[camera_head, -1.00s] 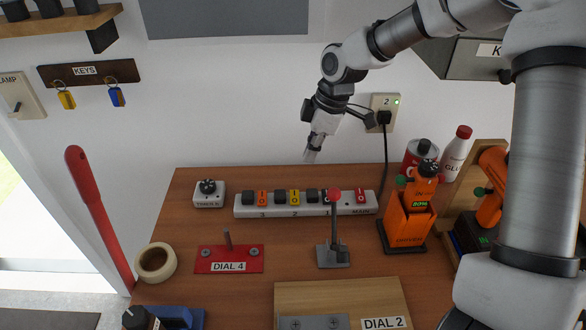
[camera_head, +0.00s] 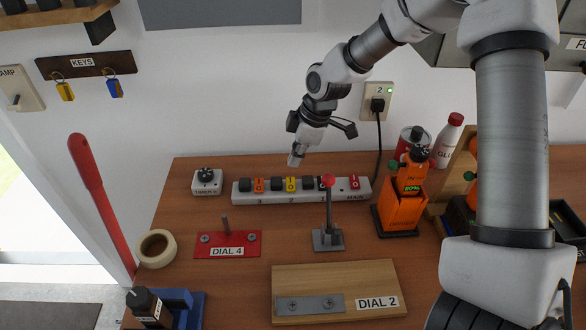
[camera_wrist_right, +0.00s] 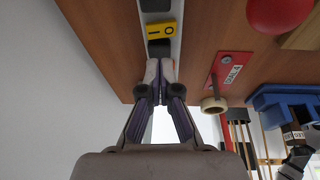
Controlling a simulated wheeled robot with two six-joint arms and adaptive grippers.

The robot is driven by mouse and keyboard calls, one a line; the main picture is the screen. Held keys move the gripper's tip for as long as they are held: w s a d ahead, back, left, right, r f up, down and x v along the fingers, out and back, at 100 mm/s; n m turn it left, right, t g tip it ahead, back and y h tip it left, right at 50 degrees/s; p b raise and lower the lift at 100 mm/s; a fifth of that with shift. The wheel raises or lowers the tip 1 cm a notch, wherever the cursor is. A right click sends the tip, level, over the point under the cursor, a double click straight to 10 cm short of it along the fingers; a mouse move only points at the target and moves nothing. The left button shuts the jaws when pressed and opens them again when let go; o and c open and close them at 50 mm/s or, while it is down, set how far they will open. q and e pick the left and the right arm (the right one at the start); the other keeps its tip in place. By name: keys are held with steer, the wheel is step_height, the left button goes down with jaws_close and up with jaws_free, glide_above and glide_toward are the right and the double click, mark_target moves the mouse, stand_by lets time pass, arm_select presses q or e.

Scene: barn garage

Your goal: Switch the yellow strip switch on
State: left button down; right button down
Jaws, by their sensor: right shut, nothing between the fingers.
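The yellow strip switch (camera_head: 291,184) sits on the white power strip (camera_head: 240,197) at the back of the bench, between an orange and a red switch. It also shows in the wrist view (camera_wrist_right: 160,31), marked with I and O. My right gripper (camera_head: 295,160) is shut and empty, pointing down just above and behind the strip near the yellow switch. In the wrist view its closed fingertips (camera_wrist_right: 160,70) are close to a black block beside the yellow switch, and contact cannot be told. The rocker's tilt is too small to read. My left gripper is not in view.
A red-knobbed lever (camera_head: 328,182) stands in front of the strip's right part. A cord runs from the wall outlet (camera_head: 377,100) on the right. An orange stand (camera_head: 398,210) is at right, a timer box (camera_head: 207,181) at left. The wall is close behind.

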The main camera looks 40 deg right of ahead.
mark_target(289, 179)
steer(key=x, duration=0.2)
steer(key=d+p+x, duration=0.1)
steer(key=x, duration=0.2)
steer(key=shift+w+f, duration=0.1)
steer(key=shift+w, duration=0.1)
steer(key=shift+d+f, duration=0.1)
steer(key=shift+f, duration=0.35)
